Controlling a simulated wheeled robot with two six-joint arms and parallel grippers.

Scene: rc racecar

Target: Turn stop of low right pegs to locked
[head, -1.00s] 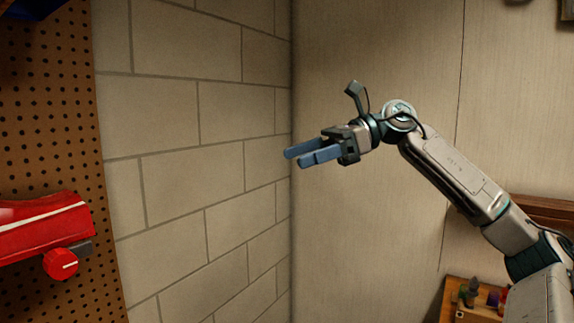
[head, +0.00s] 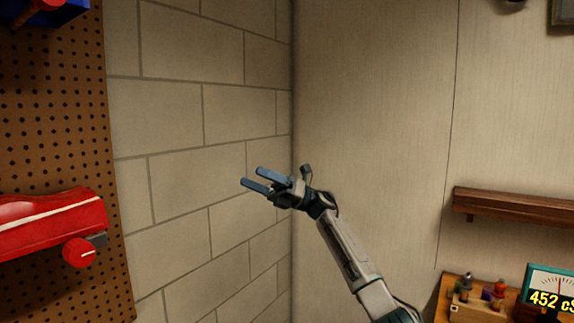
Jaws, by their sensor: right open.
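A red car body (head: 45,226) with a white stripe shows at the left edge, in front of the pegboard; part of it is cut off. A round red knob with a white line (head: 79,252) sits at its lower right on a dark grey block (head: 98,239). It looks like the stop. The white line lies roughly level. No pegs can be made out. My right gripper (head: 253,177) is open and empty, in front of the block wall, well to the right of the knob and higher. My left gripper is not in view.
The brown pegboard (head: 112,180) covers the left side. A blue object (head: 65,14) is at the top left. A wooden shelf (head: 510,204) and a bench with small bottles and a meter (head: 552,283) are at the right. The space between knob and gripper looks clear.

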